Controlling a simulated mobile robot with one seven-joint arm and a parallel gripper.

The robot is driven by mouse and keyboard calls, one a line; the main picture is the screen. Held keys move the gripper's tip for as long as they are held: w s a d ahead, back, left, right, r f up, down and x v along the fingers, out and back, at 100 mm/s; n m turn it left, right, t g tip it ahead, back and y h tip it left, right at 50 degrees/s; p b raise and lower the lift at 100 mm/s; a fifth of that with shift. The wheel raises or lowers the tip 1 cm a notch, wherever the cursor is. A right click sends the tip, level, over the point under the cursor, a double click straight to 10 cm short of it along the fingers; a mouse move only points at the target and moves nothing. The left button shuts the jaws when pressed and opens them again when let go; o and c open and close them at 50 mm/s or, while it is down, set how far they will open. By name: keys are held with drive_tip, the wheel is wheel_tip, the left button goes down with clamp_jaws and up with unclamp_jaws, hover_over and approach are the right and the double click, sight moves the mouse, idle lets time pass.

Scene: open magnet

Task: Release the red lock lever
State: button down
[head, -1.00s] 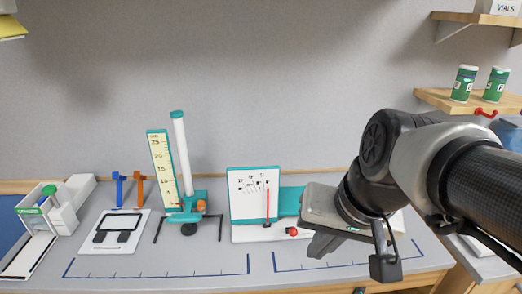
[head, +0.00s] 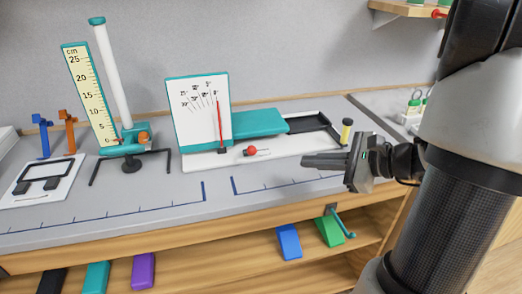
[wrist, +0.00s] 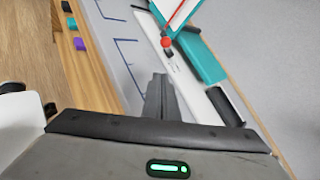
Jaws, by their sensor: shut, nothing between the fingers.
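The red ball-shaped knob (head: 250,150) of a small lever sits at the front of the white base (head: 290,152), beside a small label or slot. In the wrist view the red knob (wrist: 166,42) shows beyond my fingertips. A thin red pointer (head: 219,125) stands before the white angle-scale board (head: 187,105) with teal edges. My gripper (head: 306,160) is shut and empty, fingers pointing left toward the knob, apart from it to its right. In the wrist view my gripper (wrist: 158,78) also shows with fingers together.
A teal block (head: 258,123) and a black tray (head: 315,130) lie behind the base's front edge. A yellow-topped post (head: 346,132) stands near my wrist. A measuring stand (head: 115,80) is on the left. Coloured blocks lie on the shelf below. The bench front is clear.

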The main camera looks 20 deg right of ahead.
sight(251, 151)
drive_tip(key=shift+w+d, duration=0.1)
drive_tip(key=shift+d, duration=0.25)
drive_tip(key=shift+a+f, duration=0.1)
drive_tip(key=b+x, duration=0.2)
drive_tip(key=x, duration=0.8)
drive_tip(key=shift+a+f, duration=0.1)
drive_tip(key=shift+w+a+r, duration=0.25)
drive_tip(key=shift+w+a, duration=0.05)
drive_tip(key=shift+a, duration=0.2)
drive_tip(key=shift+w+a+r, duration=0.3)
drive_tip(key=shift+a, duration=0.2)
drive_tip(key=shift+w+a+r, duration=0.2)
drive_tip(key=shift+w+a, duration=0.15)
drive_tip(key=shift+a, duration=0.2)
drive_tip(key=shift+r, duration=0.15)
drive_tip(key=shift+r+p, duration=0.15)
drive_tip(key=shift+p, duration=0.25)
drive_tip(key=shift+w+r+p, duration=0.1)
drive_tip(key=shift+w+p, duration=0.05)
drive_tip(key=shift+p, duration=0.55)
